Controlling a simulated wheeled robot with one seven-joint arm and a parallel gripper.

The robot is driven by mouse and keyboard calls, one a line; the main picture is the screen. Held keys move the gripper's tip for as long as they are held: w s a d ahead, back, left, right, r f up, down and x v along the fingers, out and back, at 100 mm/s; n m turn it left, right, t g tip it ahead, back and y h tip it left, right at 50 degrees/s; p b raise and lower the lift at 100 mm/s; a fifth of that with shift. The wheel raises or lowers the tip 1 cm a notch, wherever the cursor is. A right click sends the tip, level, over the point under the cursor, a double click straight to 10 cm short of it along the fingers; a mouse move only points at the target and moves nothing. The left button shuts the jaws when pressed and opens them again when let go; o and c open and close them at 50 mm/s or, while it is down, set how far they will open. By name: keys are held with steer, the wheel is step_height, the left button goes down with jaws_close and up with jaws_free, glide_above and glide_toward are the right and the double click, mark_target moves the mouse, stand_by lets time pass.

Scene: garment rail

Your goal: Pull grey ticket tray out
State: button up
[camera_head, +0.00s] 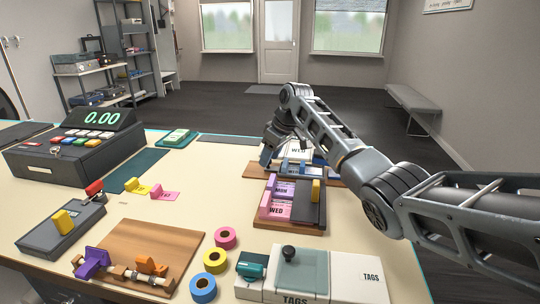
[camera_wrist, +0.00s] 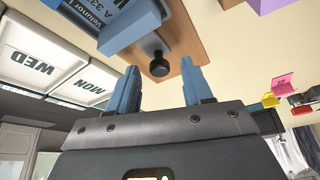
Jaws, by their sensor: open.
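A pale grey tray with white cells marked WED and MON (camera_wrist: 48,62) shows at the left of the wrist view. In the head view, the pale ticket tray (camera_head: 298,151) at the far edge of the table is partly hidden by my arm. A black knob (camera_wrist: 159,67) stands near a brown wooden board (camera_wrist: 185,45) and a blue block. My gripper (camera_wrist: 158,76) is open and empty, its two blue fingers pointing towards the knob. In the picture, the knob lies between the fingertips; I cannot tell the depth gap. In the head view, my gripper (camera_head: 270,150) is low over that far tray.
A pink ticket tray (camera_head: 279,191) with a dark lid and yellow block stands in front. Nearer are a TAGS box (camera_head: 300,272), tape rolls (camera_head: 215,260) and a wooden board (camera_head: 150,250). A till (camera_head: 75,150) stands left. The table centre is fairly clear.

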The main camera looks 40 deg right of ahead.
steer(key=shift+f, duration=0.15)
steer(key=shift+c, duration=0.3)
jaws_close()
stand_by(0.3)
